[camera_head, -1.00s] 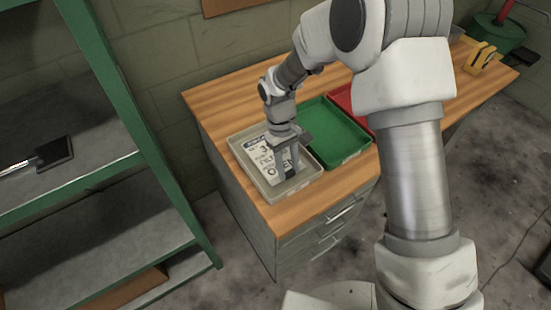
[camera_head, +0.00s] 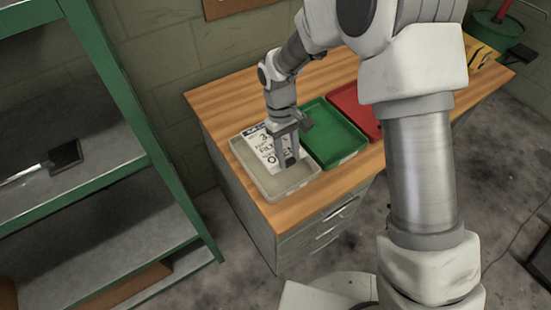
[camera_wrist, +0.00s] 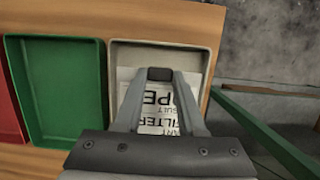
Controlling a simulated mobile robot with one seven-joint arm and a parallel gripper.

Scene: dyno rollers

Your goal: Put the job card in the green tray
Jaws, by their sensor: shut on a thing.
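The job card (camera_head: 260,147) is a white sheet with black print. It is at the beige tray (camera_head: 252,178) on the left of the wooden cabinet top, tilted, with its upper edge near the tray's back rim. My gripper (camera_head: 291,160) is shut on the card's right part, over the beige tray. In the wrist view the card (camera_wrist: 152,122) shows between and behind my fingers (camera_wrist: 159,78). The green tray (camera_head: 333,133) stands just right of the beige tray and is empty. It also shows in the wrist view (camera_wrist: 62,85).
A red tray (camera_head: 357,108) stands right of the green one, partly behind my arm. A green-framed shelf (camera_head: 140,125) stands at the left with a dark flat tool (camera_head: 65,157). A green bin (camera_head: 495,35) is at the far right. Bare wood lies behind the trays.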

